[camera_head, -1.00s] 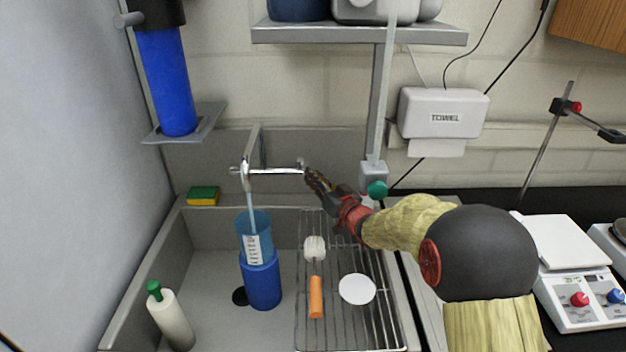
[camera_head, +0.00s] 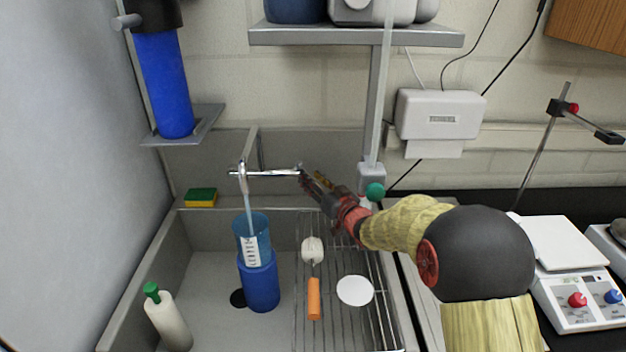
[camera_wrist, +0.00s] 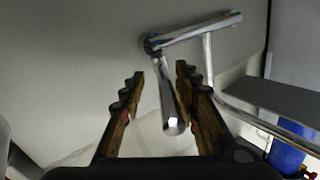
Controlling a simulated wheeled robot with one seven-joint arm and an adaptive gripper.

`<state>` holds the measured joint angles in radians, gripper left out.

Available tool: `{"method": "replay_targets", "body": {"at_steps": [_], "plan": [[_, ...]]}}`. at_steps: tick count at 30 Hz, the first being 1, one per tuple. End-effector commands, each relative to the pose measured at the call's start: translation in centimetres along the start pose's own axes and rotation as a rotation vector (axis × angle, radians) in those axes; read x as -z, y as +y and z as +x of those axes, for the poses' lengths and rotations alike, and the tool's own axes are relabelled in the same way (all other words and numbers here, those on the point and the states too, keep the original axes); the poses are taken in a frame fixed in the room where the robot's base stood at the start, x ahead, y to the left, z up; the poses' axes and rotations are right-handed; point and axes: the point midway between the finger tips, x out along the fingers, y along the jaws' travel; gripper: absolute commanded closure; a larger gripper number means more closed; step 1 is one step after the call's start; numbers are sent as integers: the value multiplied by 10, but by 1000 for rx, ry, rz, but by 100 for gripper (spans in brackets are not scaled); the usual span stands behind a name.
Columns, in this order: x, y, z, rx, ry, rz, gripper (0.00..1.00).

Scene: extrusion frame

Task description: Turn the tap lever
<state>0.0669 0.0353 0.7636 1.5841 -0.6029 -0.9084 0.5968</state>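The chrome tap (camera_head: 268,173) juts over the sink, and water runs from its left end into a clear blue cylinder (camera_head: 253,230). The tap also shows in the wrist view (camera_wrist: 205,27). Its lever (camera_wrist: 168,98) is a short chrome bar between my gripper's fingers there, nearer the right finger. I cannot tell whether a finger touches it. My gripper (camera_wrist: 160,69) is open around the lever. In the head view my gripper (camera_head: 303,174) is at the tap's right end and hides most of the lever.
A wire rack (camera_head: 330,333) in the sink holds a brush and a white disc (camera_head: 355,290). A white bottle (camera_head: 169,320) stands left. A sponge (camera_head: 201,197) lies on the back ledge. A shelf post with a green knob (camera_head: 375,191) stands close behind my arm.

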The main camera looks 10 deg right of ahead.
Motion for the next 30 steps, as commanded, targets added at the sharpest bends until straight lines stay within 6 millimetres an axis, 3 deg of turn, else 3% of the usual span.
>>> {"method": "replay_targets", "body": {"at_steps": [7, 21, 30], "plan": [[1, 0, -17, -2, 0, 0, 68], [0, 1, -104, -1, 0, 0, 68], [-1, 0, -120, 0, 0, 0, 68]]}}
